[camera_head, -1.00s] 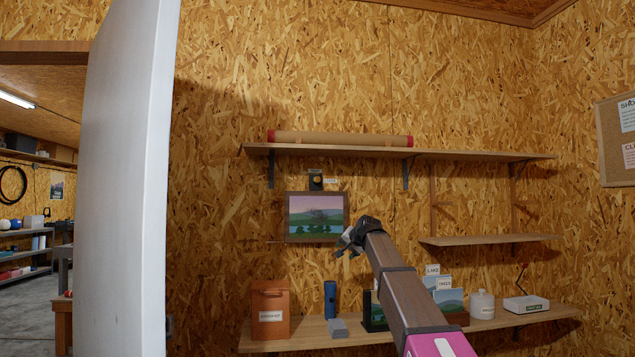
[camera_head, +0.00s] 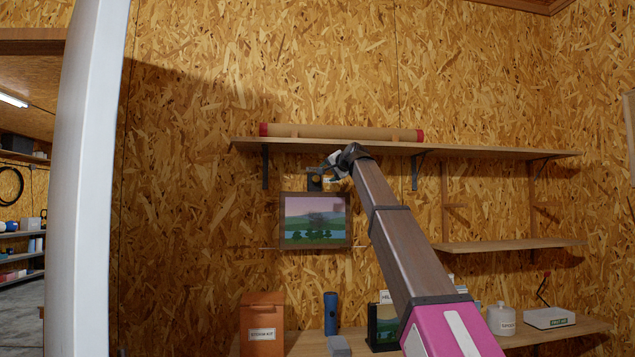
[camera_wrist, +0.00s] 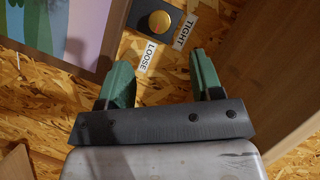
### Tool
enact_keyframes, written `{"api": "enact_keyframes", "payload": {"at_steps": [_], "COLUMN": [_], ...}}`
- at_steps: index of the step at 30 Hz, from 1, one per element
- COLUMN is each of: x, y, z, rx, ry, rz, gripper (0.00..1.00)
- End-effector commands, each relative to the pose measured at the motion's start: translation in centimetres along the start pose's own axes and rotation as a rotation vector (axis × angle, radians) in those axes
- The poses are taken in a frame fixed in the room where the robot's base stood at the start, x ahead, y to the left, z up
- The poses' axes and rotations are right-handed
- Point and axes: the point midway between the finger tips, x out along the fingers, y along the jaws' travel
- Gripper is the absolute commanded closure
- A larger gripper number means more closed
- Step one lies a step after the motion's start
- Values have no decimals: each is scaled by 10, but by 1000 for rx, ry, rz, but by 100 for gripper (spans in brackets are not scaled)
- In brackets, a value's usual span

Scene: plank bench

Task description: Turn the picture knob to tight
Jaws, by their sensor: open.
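The picture knob is a round brass knob (camera_wrist: 159,22) on a dark plate fixed to the chipboard wall, above the framed landscape picture (camera_head: 315,221). In the wrist view a LOOSE label (camera_wrist: 148,56) and a TIGHT label (camera_wrist: 185,31) sit beside the plate. My gripper (camera_wrist: 160,80) is open and empty, its two green fingers apart. The knob lies beyond the fingertips, roughly in line with the gap, and is not between them. In the head view my gripper (camera_head: 333,164) is just right of the dark plate (camera_head: 315,183) and covers part of that area.
A shelf (camera_head: 470,151) carrying a long tube (camera_head: 340,132) runs just above my gripper. The picture hangs below. A lower shelf (camera_head: 375,341) holds a brown box (camera_head: 262,318), a blue cylinder (camera_head: 331,313) and a white jar (camera_head: 502,319). A white panel (camera_head: 85,180) stands at left.

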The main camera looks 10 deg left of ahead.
Motion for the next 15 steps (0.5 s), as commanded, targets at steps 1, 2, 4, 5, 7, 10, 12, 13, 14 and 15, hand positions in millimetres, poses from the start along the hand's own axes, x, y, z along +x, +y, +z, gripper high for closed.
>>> {"api": "enact_keyframes", "payload": {"at_steps": [1,2,4,5,7,10,12,13,14,15], "x": [2,3,8,11,18,33,45,50,56,63], "y": [-1,-1,0,0,-1,-1,-1,-1,-1,0], "z": [0,0,0,0,-1,-1,-1,-1,-1,-1], "rx": [0,0,0,0,0,-1,-1,-1,-1,0], "ry": [0,0,-1,-1,0,-1,-1,-1,-1,-1], "rz": [-1,0,0,0,0,0,1,1,1,1], "gripper": [40,40,40,40,40,40,40,40,40,40]}}
